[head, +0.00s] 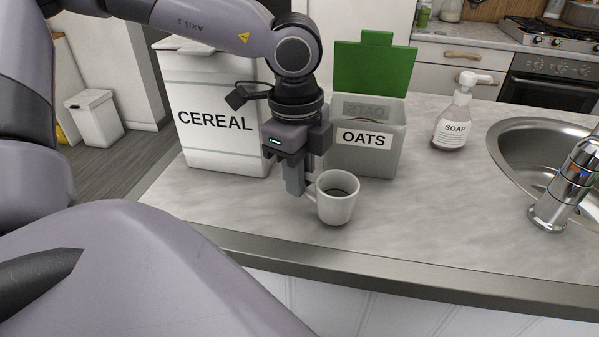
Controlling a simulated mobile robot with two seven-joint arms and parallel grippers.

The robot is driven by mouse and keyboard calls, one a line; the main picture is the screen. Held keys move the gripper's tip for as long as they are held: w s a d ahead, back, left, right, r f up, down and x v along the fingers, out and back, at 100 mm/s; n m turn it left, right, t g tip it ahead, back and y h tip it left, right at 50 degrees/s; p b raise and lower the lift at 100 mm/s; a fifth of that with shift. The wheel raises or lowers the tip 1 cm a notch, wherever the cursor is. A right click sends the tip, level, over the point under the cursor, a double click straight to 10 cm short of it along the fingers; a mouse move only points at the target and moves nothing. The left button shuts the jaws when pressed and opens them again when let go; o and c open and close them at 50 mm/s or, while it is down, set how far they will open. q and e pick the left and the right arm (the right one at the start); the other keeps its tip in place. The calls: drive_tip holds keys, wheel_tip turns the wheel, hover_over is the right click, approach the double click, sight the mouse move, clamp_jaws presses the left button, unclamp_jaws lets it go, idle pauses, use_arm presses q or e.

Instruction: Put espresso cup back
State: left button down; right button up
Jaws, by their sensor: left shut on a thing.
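The white espresso cup (337,207) is upright at the front middle of the counter, with dark contents or a dark inside showing. My left gripper (304,190) points down at the cup's left side and is shut on it, at the handle side. The fingers partly hide the handle. I cannot tell whether the cup's base touches the counter or is just above it. My right gripper is not in view.
A CEREAL container (222,150) stands behind left of the gripper, and an OATS container (385,160) with its green lid (375,65) raised stands behind the cup. A soap bottle (453,120) and the sink (530,150) are at right. The counter (430,225) right of the cup is clear.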

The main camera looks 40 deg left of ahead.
use_arm(q)
drive_tip(key=shift+f, duration=0.2)
drive_tip(key=shift+f+b, duration=0.2)
drive_tip(key=shift+b, duration=0.1)
drive_tip(key=c, duration=1.1)
unclamp_jaws()
drive_tip(key=shift+r, duration=0.15)
drive_tip(key=shift+r+p, duration=0.2)
drive_tip(key=shift+p, duration=0.25)
wheel_tip(320, 180, up, 12)
drive_tip(key=shift+s, duration=0.25)
drive_tip(key=shift+f, duration=0.15)
